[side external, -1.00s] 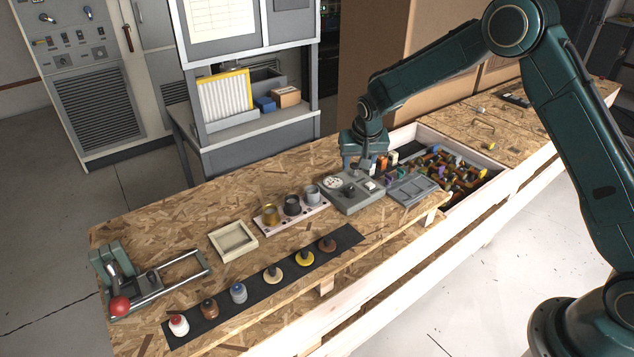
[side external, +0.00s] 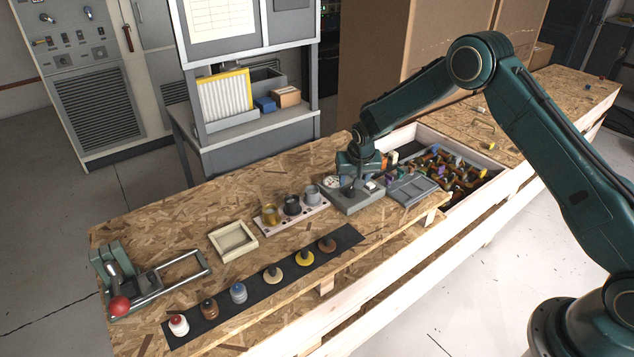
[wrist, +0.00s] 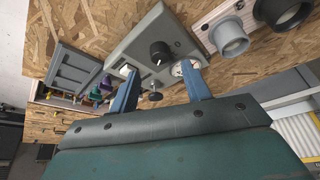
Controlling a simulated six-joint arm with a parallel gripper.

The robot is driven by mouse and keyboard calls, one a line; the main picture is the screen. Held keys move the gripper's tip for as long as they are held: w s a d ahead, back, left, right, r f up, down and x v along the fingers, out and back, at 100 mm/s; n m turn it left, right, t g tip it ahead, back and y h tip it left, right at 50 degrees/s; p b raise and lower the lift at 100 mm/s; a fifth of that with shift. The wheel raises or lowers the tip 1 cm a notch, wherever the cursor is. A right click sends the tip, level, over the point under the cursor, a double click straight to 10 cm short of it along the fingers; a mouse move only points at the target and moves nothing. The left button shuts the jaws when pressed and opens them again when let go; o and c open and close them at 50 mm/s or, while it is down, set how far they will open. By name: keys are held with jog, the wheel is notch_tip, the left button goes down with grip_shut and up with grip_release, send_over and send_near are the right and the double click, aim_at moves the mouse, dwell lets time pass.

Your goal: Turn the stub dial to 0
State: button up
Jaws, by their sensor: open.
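A grey panel box (side external: 362,205) sits on the bench below my gripper (side external: 352,184). In the wrist view, the panel (wrist: 140,38) carries a black round knob (wrist: 160,52) and a smaller black knob (wrist: 155,97). A white round dial face is partly behind one fingertip, and a white part shows by the other. I cannot tell which of these is the stub dial, and no number is readable. My gripper (wrist: 158,72) is open, its blue fingers spread to either side of the black round knob's line. Contact with the panel cannot be told.
A pale rack with several cups (side external: 292,206) stands left of the panel. A flat grey tray (side external: 412,190) lies to its right, beside a bin (side external: 488,178) of mixed coloured parts. A black strip (side external: 330,246) with several knobs lies in front.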

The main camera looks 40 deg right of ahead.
aim_at(351, 189)
jog(key=shift+x, duration=2.65)
jog(key=shift+c, duration=0.5)
jog(key=c, duration=0.9)
